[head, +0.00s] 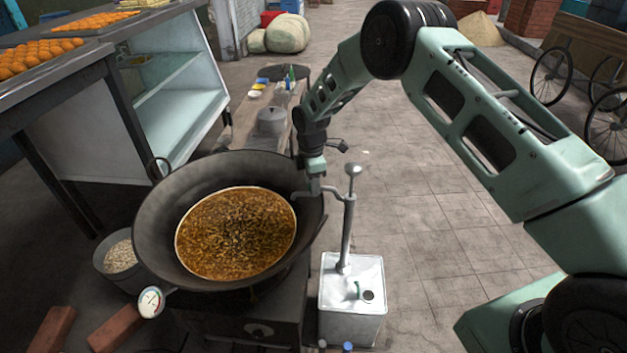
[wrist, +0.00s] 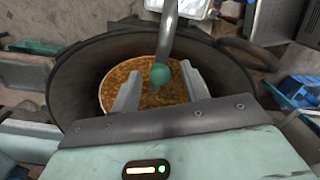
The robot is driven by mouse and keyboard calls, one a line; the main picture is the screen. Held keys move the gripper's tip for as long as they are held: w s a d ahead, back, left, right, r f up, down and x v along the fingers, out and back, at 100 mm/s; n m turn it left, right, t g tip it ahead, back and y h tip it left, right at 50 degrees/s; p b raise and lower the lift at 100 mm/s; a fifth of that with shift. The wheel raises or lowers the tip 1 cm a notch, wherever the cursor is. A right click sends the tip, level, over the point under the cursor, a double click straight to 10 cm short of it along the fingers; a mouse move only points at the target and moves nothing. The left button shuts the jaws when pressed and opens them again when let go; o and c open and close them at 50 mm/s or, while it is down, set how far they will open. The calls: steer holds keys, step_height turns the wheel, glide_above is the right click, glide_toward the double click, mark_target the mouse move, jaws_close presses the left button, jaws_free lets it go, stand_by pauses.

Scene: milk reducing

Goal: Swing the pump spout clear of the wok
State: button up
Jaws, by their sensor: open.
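The wok (head: 150,225) is wide and dark and holds brown, bubbling liquid. The pump (head: 347,235) is a grey upright tube on a white square can (head: 352,300) at the wok's right. Its spout (head: 328,189) bends left, with its end over the wok's right side. In the wrist view the spout (wrist: 168,35) comes down from the top to a green ball-shaped tip (wrist: 160,74). My gripper (wrist: 161,78) is open, its two fingers on either side of that tip with gaps visible. In the head view my gripper (head: 314,172) is above the wok's right rim, fingertips hard to make out.
A thermometer dial (head: 151,301) is at the wok's front left rim. A glass counter (head: 165,95) is at the left. The paved floor (head: 420,220) right of the can is clear.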

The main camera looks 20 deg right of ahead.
jaws_close()
steer(key=shift+w, duration=0.1)
steer(key=w+d+m+b, duration=0.2)
steer(key=w+d+m, duration=0.1)
steer(key=d+m, duration=0.4)
steer(key=w+d+m+b, duration=0.2)
steer(key=w+d+m, duration=0.1)
steer(key=d+m, duration=0.5)
steer(key=shift+m+b, duration=0.35)
steer(key=shift+m, duration=1.15)
steer(key=shift+d, duration=0.25)
